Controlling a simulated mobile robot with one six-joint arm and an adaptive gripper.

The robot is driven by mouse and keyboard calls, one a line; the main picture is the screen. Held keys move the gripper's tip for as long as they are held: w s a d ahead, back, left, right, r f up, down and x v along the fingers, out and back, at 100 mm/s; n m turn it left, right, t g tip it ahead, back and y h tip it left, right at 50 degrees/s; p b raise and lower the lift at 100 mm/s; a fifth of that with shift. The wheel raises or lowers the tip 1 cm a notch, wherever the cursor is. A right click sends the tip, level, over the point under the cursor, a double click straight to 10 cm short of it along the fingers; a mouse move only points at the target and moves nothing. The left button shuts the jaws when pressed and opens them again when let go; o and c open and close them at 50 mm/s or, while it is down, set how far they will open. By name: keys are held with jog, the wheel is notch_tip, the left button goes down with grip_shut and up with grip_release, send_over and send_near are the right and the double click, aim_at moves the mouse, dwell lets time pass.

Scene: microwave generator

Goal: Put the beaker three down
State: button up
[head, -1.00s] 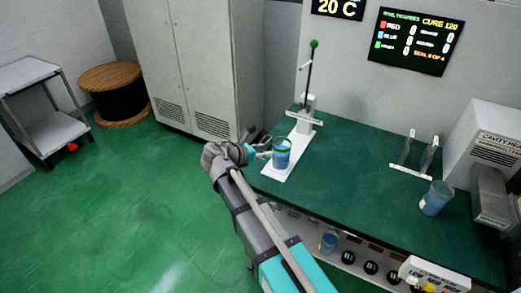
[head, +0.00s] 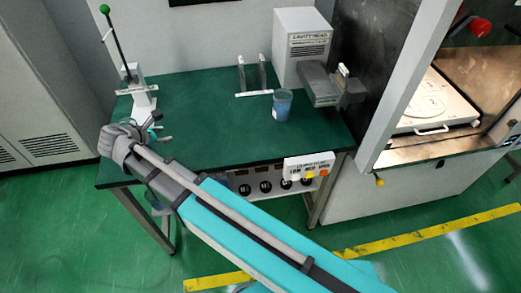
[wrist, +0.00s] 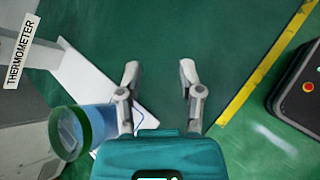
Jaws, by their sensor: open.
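A clear beaker with a green band and blue contents (wrist: 75,132) is at the lower left of the wrist view, beside the white thermometer base plate (wrist: 85,75). My gripper (wrist: 160,75) is open, with nothing between its fingers. The beaker is outside the jaws, next to the left finger; I cannot tell if they touch. In the head view my gripper (head: 157,130) is at the bench's left front, by the thermometer stand (head: 143,98), and largely hides that beaker. Another blue-filled beaker (head: 283,106) stands upright on the bench. No readable number shows on either beaker.
The green bench (head: 200,100) is clear between stand and second beaker. A two-pronged rack (head: 253,94) and the cavity-head box (head: 303,48) stand at the back. An open chamber (head: 440,100) is at right. A button box (head: 309,165) is on the bench front.

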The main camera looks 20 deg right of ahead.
jog(key=d+f+m+g, duration=0.1)
jog(key=d+m, duration=0.2)
jog(key=d, duration=0.3)
jog(key=s+d+f+m+g+y, duration=0.1)
jog(key=d+f+m+g, duration=0.1)
jog(key=d+m, duration=0.2)
jog(key=s+d+f+m+g, duration=0.1)
jog(key=d+m+g, duration=0.1)
jog(key=d, duration=0.5)
jog(key=shift+s+d+f+m+y, duration=0.15)
jog(key=shift+d+f+m+y, duration=0.25)
jog(key=shift+m, duration=0.5)
jog(key=s+d+m+y, duration=0.1)
jog(key=s+d+m, duration=0.1)
jog(key=d+m, duration=0.1)
jog(key=s+d+f+m+g+y, duration=0.1)
jog(key=s+d+m, duration=0.1)
jog(key=d+m, duration=0.2)
jog(key=s+d+f+m+g+y, duration=0.1)
jog(key=s+d+m+y, duration=0.1)
jog(key=d, duration=0.3)
jog(key=shift+s+m, duration=0.25)
jog(key=shift+m, duration=0.65)
jog(key=shift+s+d+m+g+y, duration=0.3)
jog(key=shift+d+m+y, duration=0.1)
jog(key=shift+m, duration=0.2)
